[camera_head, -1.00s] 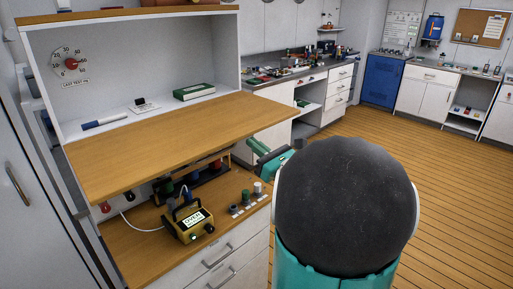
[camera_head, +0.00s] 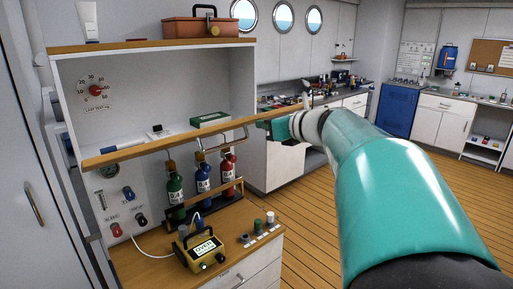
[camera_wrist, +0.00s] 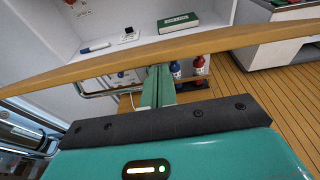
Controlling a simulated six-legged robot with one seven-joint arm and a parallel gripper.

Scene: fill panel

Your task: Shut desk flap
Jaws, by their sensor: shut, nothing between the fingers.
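The wooden desk flap (camera_head: 170,149) sticks out from the white wall cabinet (camera_head: 85,72) and shows almost edge-on in the head view. The cabinet's front stands open above it. A metal bar handle (camera_head: 225,142) hangs at the flap's underside. My gripper (camera_head: 266,127) is at the flap's right end, close to its edge. In the wrist view, the shut, empty green fingers (camera_wrist: 160,84) reach up to the underside of the flap (camera_wrist: 190,47). Their tips are partly hidden there, so I cannot tell whether they touch it.
A green book (camera_head: 210,119) and a pen lie inside the cabinet. Green, blue and red bottles (camera_head: 203,180) stand below the flap. A yellow meter (camera_head: 203,249) sits on the lower worktop (camera_head: 150,268). The wooden floor to the right is clear.

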